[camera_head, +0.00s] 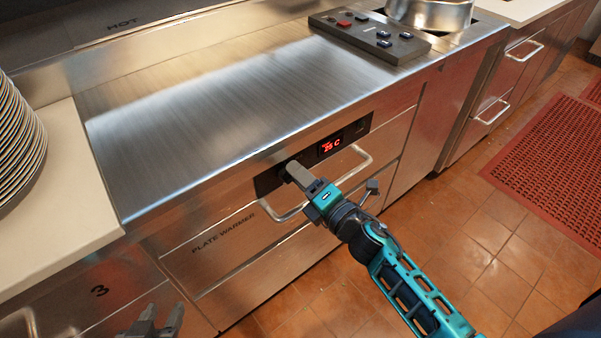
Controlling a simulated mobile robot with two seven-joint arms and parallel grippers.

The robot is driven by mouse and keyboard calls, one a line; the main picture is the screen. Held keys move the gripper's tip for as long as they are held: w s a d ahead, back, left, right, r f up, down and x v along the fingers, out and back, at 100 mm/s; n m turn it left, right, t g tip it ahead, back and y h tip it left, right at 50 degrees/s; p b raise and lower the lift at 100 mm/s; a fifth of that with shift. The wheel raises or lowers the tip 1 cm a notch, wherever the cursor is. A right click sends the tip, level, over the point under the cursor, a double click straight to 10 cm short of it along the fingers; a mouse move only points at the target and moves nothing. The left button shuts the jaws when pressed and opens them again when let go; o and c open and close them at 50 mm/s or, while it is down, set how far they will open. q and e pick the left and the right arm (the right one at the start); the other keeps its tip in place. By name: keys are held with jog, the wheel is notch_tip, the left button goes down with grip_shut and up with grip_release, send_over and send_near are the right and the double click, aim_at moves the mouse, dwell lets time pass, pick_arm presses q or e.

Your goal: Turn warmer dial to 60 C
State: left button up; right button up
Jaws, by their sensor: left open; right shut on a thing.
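The plate warmer (215,262) is a steel drawer front with a black control panel (267,181) along its top. The red display (331,145) on the panel appears to read 25 C. My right gripper (290,170) is at the panel, left of the display, shut on the dark warmer dial (283,166). The fingers cover most of the dial, so its mark is hidden. My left gripper (158,322) is open and empty at the bottom edge of the view, in front of the lower left cabinet and away from the warmer.
A bar handle (358,160) spans the drawer below the panel, close to my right gripper. The steel counter top (215,110) above is clear. A dark button box (369,37) and a metal pot (432,14) stand at its back right. Stacked plates (17,140) stand at the left.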

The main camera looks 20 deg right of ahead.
jog(key=m, duration=0.2)
jog(key=shift+f+m+p, duration=0.1)
jog(key=shift+m+p, duration=0.3)
jog(key=m, duration=0.1)
jog(key=m+p, duration=0.1)
jog(key=m, duration=0.1)
jog(key=shift+f+m, duration=0.25)
jog(key=shift+m, duration=0.05)
jog(key=shift+f+m+p, duration=0.1)
jog(key=shift+m+p, duration=0.3)
jog(key=shift+m, duration=0.5)
pick_arm(q)
jog(key=shift+s+a+r, duration=0.5)
jog(key=shift+a+r, duration=0.05)
jog(key=shift+a, duration=0.25)
pick_arm(e)
jog(key=shift+f+m, duration=0.1)
jog(key=shift+m, duration=0.6)
pick_arm(q)
jog(key=shift+y, duration=0.3)
jog(key=shift+f, duration=0.1)
pick_arm(e)
jog(key=o, duration=1)
pick_arm(q)
jog(key=shift+d, duration=0.1)
pick_arm(e)
jog(key=shift+o, duration=0.2)
